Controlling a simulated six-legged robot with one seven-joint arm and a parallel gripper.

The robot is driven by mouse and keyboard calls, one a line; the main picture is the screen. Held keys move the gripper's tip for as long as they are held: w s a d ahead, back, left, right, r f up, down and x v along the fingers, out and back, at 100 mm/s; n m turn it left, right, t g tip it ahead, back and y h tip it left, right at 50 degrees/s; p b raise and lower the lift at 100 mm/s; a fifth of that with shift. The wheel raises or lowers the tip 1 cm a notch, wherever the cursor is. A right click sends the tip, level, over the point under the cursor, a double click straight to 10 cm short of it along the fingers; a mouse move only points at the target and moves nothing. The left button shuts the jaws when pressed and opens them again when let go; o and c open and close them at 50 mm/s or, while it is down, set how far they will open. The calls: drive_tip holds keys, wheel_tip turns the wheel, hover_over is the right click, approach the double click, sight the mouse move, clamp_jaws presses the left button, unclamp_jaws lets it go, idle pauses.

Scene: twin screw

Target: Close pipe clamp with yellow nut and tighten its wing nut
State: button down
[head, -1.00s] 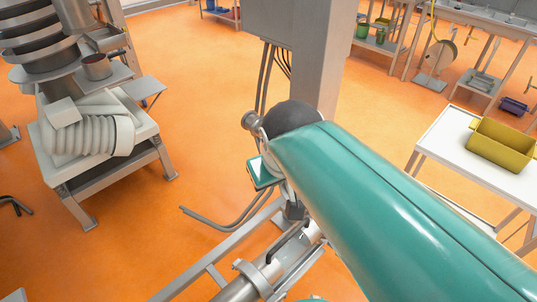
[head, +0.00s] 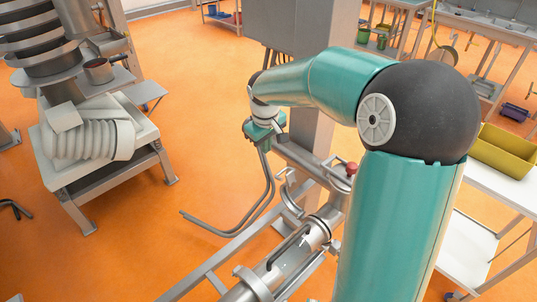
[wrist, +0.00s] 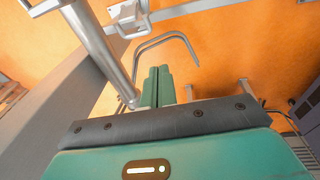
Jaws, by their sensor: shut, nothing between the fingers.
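My gripper (head: 264,140) hangs below the bent arm, left of the grey post, with its fingers a little above and behind the pipework. In the wrist view its two green fingers (wrist: 159,80) are together with nothing between them. A grey clamp (head: 288,188) with curved jaws, apparently open, stands on the pipe line in front of and below the gripper. Another metal clamp ring (head: 318,230) sits around the pipe nearer to me. No yellow nut can be made out on either, and the wing nut is too small to tell.
A grey pipe (head: 290,265) runs along a metal frame. A bent grey rod (head: 215,226) sticks out left over the orange floor; it shows beyond the fingers in the wrist view (wrist: 165,38). A red knob (head: 351,168) stands behind the pipe. A yellow bin (head: 505,150) is at right.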

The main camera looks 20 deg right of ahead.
drive_tip(key=w+d+f+y, duration=0.2)
drive_tip(key=w+d+f, duration=0.2)
drive_tip(key=w, duration=0.1)
wheel_tip(320, 180, down, 9)
drive_tip(key=s+d, duration=0.1)
drive_tip(key=shift+s+f, duration=0.2)
drive_tip(key=shift+s, duration=0.15)
idle(0.3)
drive_tip(key=shift+s+d+r+t, duration=0.15)
drive_tip(key=shift+s+r+t, duration=0.15)
drive_tip(key=shift+s, duration=0.15)
